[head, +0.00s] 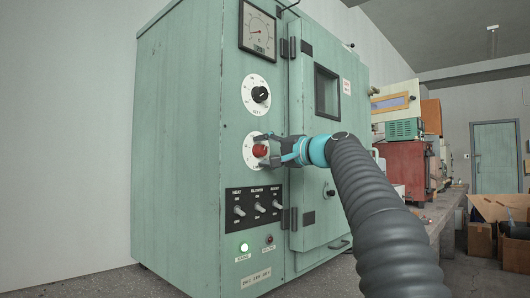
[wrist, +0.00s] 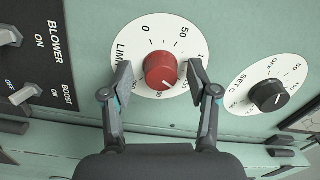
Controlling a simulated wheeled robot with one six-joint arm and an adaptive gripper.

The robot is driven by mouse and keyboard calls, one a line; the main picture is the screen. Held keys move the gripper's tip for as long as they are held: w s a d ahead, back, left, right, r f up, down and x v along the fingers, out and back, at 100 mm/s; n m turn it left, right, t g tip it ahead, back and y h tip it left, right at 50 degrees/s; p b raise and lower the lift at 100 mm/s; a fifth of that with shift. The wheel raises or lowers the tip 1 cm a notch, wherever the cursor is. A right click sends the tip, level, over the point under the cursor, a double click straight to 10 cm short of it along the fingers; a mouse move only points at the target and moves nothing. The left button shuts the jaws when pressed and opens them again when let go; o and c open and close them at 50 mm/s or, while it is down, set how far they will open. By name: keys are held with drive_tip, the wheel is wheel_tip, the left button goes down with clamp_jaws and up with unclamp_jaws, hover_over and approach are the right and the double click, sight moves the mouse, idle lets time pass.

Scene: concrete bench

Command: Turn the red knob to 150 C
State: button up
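The red knob (wrist: 160,69) sits in the middle of a white round dial (wrist: 146,28) lettered LIM, with 0 and 50 readable; other numbers are partly hidden or too small. A pale pointer line on the knob seems to point to the lower right in the wrist view; I cannot read its value. My gripper (wrist: 161,80) is open, one finger on each side of the knob, with a visible gap on both sides. In the head view my gripper (head: 276,150) is at the red knob (head: 260,150) on the green cabinet front (head: 209,200).
A black knob on a SET C dial (head: 260,94) is above the red one. A black switch panel (head: 254,208) with HEAT, BLOWER and BOOST toggles is below. The cabinet door (head: 326,139) with hinges stands right of the dials.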

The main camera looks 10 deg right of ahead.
drive_tip(key=v, duration=1.2)
drive_tip(key=shift+w+f, duration=0.1)
